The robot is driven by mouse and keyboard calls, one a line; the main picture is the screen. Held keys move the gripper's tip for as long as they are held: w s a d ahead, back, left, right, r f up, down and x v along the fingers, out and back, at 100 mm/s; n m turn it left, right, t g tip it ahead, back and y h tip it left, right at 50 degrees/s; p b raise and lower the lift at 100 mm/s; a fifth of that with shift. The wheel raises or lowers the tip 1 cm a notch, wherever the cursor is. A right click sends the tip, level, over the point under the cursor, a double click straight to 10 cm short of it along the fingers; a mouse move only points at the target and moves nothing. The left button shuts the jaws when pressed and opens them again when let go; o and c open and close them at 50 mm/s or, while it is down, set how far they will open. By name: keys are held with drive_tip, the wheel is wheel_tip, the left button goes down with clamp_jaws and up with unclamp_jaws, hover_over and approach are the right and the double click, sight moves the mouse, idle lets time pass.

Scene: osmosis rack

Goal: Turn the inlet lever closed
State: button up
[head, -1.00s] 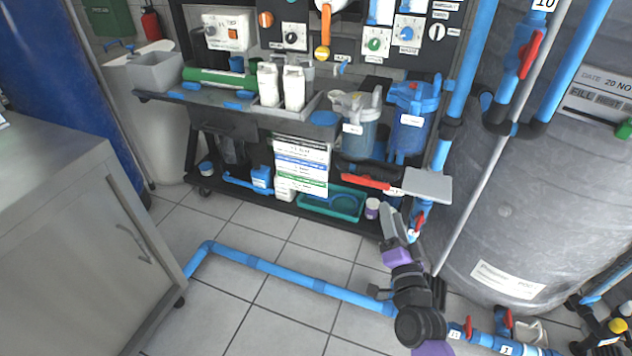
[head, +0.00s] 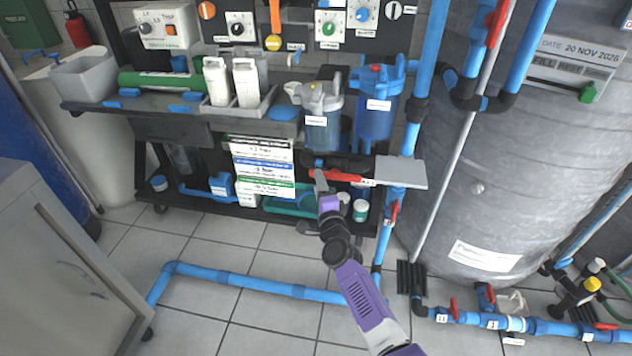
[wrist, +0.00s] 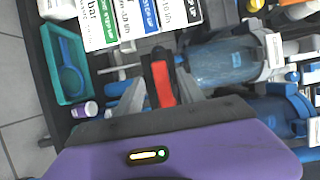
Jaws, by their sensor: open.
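The inlet lever (head: 343,177) is a red handle lying about level on the front of the rack, below the clear and blue filter housings. My gripper (head: 320,176) is at the left end of this lever in the head view. In the wrist view the red lever (wrist: 162,82) lies between the two grey fingers of my gripper (wrist: 161,75). The fingers are open, one on each side of it, with slim gaps. I cannot tell whether either finger touches it. The lever's pivot and pipe are partly hidden.
A clear filter housing (head: 323,125) and a blue one (head: 377,115) hang just above. A grey plate (head: 401,172) juts out at right, beside a vertical blue pipe. Paper sheets (head: 262,165) hang at left. A blue floor pipe (head: 235,282) crosses the tiles.

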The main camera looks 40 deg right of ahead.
drive_tip(key=shift+b+x, duration=0.55)
drive_tip(key=shift+x, duration=1.15)
clamp_jaws()
